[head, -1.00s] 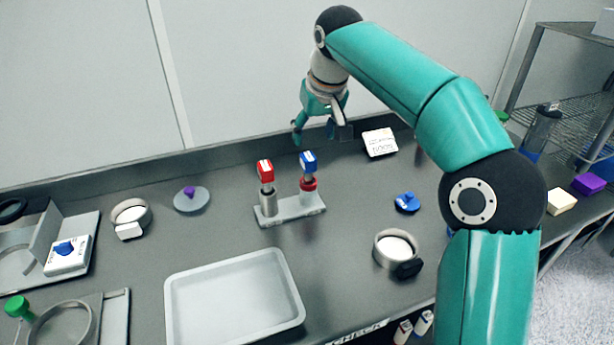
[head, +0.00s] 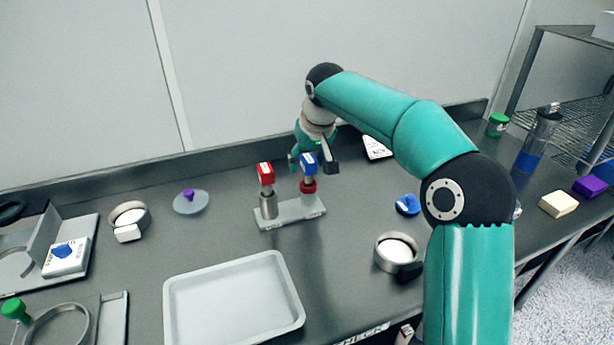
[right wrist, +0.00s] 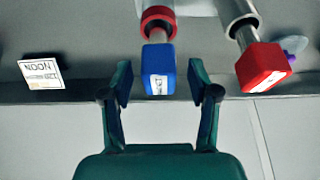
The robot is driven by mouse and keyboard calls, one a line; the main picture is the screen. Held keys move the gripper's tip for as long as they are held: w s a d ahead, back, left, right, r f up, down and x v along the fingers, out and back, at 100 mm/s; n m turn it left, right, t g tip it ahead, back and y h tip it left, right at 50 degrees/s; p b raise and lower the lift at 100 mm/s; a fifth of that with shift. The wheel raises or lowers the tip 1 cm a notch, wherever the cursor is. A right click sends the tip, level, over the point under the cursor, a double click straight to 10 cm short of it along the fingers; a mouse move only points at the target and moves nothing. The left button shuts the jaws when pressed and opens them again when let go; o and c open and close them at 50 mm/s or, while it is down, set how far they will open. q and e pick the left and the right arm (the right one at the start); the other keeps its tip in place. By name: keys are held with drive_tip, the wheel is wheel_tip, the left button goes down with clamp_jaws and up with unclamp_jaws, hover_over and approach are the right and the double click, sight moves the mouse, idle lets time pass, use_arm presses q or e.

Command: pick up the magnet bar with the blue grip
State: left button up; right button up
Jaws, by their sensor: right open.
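The magnet bar with the blue grip (head: 308,164) stands upright in a grey holder (head: 290,213), with a red collar at its lower part. A second bar with a red grip (head: 265,174) stands to its left in the same holder. My right gripper (head: 313,166) is open at the blue grip, coming from behind and above. In the right wrist view, the blue grip (right wrist: 158,70) lies between the two open fingertips (right wrist: 160,85), with a gap on each side. The red grip (right wrist: 264,67) is outside the fingers, to the right. My left gripper is out of view.
A grey tray (head: 170,300) lies in front of the holder. A round dish with a dark clip (head: 397,252) and a blue knob (head: 407,204) are at the right. A white card (head: 377,148) stands behind. Bare bench surrounds the holder.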

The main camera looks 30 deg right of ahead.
clamp_jaws()
drive_tip(key=shift+r, duration=0.1)
idle(0.3)
